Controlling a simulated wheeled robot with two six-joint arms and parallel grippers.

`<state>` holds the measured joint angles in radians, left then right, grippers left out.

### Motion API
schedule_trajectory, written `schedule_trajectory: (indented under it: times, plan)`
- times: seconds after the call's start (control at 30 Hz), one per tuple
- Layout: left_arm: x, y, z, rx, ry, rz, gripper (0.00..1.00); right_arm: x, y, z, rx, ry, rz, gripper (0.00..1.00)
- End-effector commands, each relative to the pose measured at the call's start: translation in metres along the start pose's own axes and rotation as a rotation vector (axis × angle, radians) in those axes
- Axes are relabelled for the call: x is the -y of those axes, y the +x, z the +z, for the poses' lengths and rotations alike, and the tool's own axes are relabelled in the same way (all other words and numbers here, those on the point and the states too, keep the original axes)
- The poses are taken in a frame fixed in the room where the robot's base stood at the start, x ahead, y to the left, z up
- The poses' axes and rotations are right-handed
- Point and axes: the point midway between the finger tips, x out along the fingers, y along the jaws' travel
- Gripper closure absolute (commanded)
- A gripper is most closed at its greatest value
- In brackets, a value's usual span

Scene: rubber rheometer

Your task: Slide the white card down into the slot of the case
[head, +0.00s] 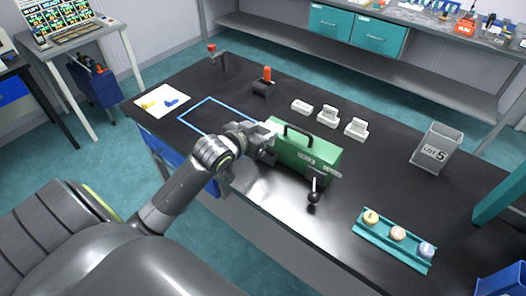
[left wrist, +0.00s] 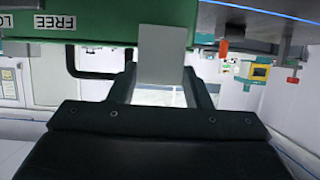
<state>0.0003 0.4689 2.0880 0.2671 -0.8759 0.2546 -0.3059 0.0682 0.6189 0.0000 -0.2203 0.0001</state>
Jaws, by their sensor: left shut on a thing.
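The green case (head: 318,150) stands near the front edge of the black table, with a black handle on top and a ball-ended lever at its front right. My left gripper (head: 266,138) is at the case's left end. In the left wrist view the pale white card (left wrist: 162,52) is held between the two fingers of my left gripper (left wrist: 162,82), and its far end overlaps the green case (left wrist: 110,28). The slot is hidden, so I cannot tell whether the card's end is in it. My right gripper is out of view.
A blue outline (head: 210,99) and a white sheet (head: 162,100) lie to the left. A red-topped part (head: 266,80) and small white blocks (head: 328,116) are behind the case. A LOT 5 bin (head: 437,148) and teal rack (head: 392,241) stand to the right.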

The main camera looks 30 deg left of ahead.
Motion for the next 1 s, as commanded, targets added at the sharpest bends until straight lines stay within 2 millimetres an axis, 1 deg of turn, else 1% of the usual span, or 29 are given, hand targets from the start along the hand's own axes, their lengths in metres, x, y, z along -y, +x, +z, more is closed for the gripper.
schedule_trajectory:
  times: [0.03, 0.23, 0.43, 0.53, 0.83, 0.87, 1.0]
  plan:
    - [0.000, 0.003, 0.009, 0.003, -0.003, 0.000, 0.77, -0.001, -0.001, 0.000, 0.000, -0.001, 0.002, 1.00]
    - [-0.001, 0.011, 0.028, 0.001, -0.001, 0.001, 0.77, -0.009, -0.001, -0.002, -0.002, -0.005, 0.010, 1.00]
    - [-0.001, 0.021, 0.053, 0.001, 0.000, 0.001, 0.77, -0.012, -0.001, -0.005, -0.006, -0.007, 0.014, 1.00]
    - [-0.001, 0.024, 0.058, -0.001, 0.001, 0.001, 0.77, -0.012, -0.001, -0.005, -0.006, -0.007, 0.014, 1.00]
    - [-0.001, 0.024, 0.060, -0.001, 0.002, 0.001, 0.77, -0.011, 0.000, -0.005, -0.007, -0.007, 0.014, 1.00]
    - [-0.001, 0.025, 0.060, -0.001, 0.002, 0.001, 0.54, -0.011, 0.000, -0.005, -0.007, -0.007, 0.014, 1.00]
    - [-0.001, 0.024, 0.060, -0.001, 0.002, 0.001, 0.36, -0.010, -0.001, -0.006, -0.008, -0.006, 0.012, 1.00]
